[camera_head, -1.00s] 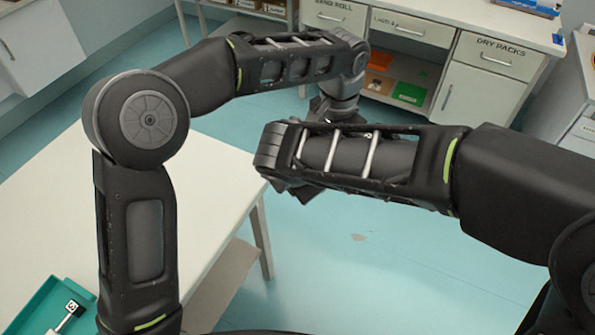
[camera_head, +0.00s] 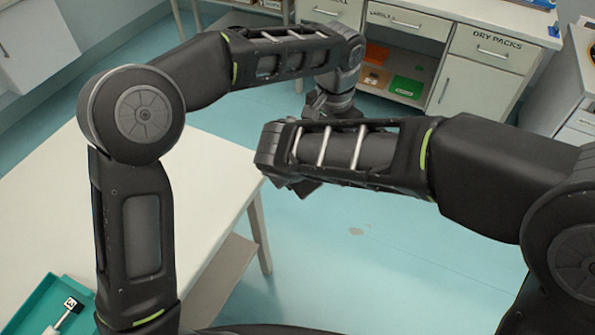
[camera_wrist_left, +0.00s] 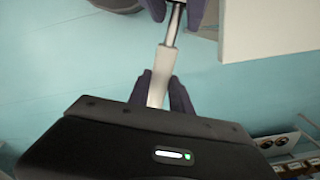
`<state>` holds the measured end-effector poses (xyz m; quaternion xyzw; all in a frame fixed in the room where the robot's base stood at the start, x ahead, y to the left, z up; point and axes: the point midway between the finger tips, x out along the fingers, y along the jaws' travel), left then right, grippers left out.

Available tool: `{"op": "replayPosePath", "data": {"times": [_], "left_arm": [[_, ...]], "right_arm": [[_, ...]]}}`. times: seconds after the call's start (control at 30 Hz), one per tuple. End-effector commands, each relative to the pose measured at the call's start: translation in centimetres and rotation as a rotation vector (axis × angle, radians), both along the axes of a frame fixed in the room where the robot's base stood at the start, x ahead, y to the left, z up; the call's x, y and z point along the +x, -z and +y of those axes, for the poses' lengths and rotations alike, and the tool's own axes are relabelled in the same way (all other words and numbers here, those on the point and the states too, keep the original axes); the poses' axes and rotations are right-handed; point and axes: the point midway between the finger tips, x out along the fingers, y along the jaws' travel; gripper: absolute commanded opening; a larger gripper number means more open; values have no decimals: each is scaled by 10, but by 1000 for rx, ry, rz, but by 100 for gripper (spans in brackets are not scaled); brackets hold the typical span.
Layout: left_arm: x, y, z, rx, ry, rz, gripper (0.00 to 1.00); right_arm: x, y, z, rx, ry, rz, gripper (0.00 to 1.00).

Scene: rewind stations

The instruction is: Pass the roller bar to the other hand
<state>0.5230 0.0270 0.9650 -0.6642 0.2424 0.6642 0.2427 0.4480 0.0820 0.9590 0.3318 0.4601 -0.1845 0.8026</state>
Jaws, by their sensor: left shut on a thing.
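The roller bar (camera_wrist_left: 160,75) shows in the left wrist view, with a pale handle and a thin metal rod running up to the top edge. My left gripper (camera_wrist_left: 162,90) is shut on the pale handle. My right gripper (camera_wrist_left: 174,12) is at the top of that view, its dark fingers on both sides of the metal rod. Whether they touch the rod is not clear, and the bar's far end is out of frame. In the head view the forearms hide the bar and most of both grippers.
A white table (camera_head: 60,210) stands at the left, with a teal tray (camera_head: 35,315) holding a pale-handled tool with a marked tag (camera_head: 72,304). White drawer cabinets (camera_head: 490,55) stand at the back. Pale blue floor (camera_head: 400,270) lies open below my arms.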

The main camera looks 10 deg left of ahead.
Motion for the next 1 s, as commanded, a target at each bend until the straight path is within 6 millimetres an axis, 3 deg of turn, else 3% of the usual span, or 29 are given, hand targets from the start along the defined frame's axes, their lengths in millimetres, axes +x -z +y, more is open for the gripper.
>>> {"op": "replayPosePath", "data": {"times": [0.23, 0.53, 0.57, 0.87, 1.0], "left_arm": [[0, 0, -1, -1, 0, 0, 0], [0, 0, -1, -1, 0, 0, 0], [0, -1, -1, -1, 0, 0, 26], [0, 0, 0, -1, 0, 1, 50], [0, 0, 0, -1, 0, 1, 51]], "right_arm": [[0, -1, 0, 1, -1, -1, 0], [0, -1, 1, 2, 0, -1, 0], [1, -2, 1, 2, -1, -3, 0], [0, -1, 1, 2, -1, -2, 0], [0, -1, 0, 2, -1, -2, 0]]}}
